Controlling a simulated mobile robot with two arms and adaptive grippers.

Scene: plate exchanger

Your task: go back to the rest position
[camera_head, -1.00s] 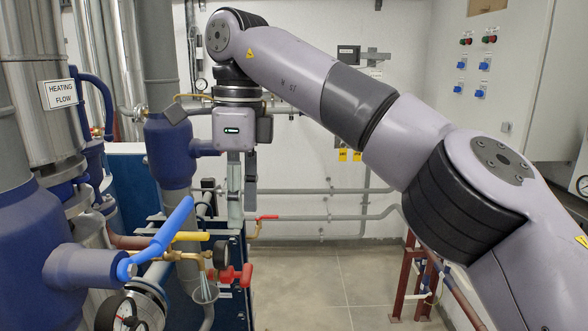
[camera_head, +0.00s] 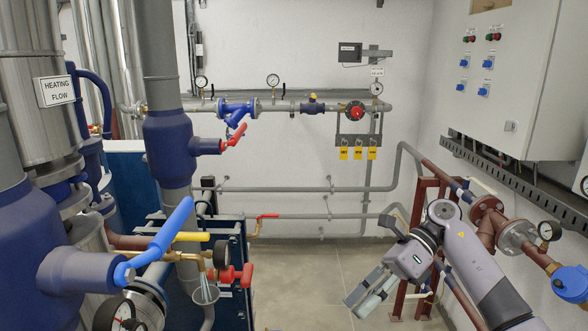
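My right gripper (camera_head: 360,298) is at the lower right, pointing down and to the left over the floor. My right arm comes in from the bottom right behind it. Its two fingers are seen at a slant and look near each other, so I cannot tell whether they are apart or closed. I see nothing held between them. My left gripper is not in view.
A blue valve lever (camera_head: 161,240) and red-handled valves (camera_head: 245,276) stand at the left. A red valve handle (camera_head: 236,135) sits on the blue fitting. Brown flanged pipework (camera_head: 489,222) is close to my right arm. The floor (camera_head: 300,290) in the middle is clear.

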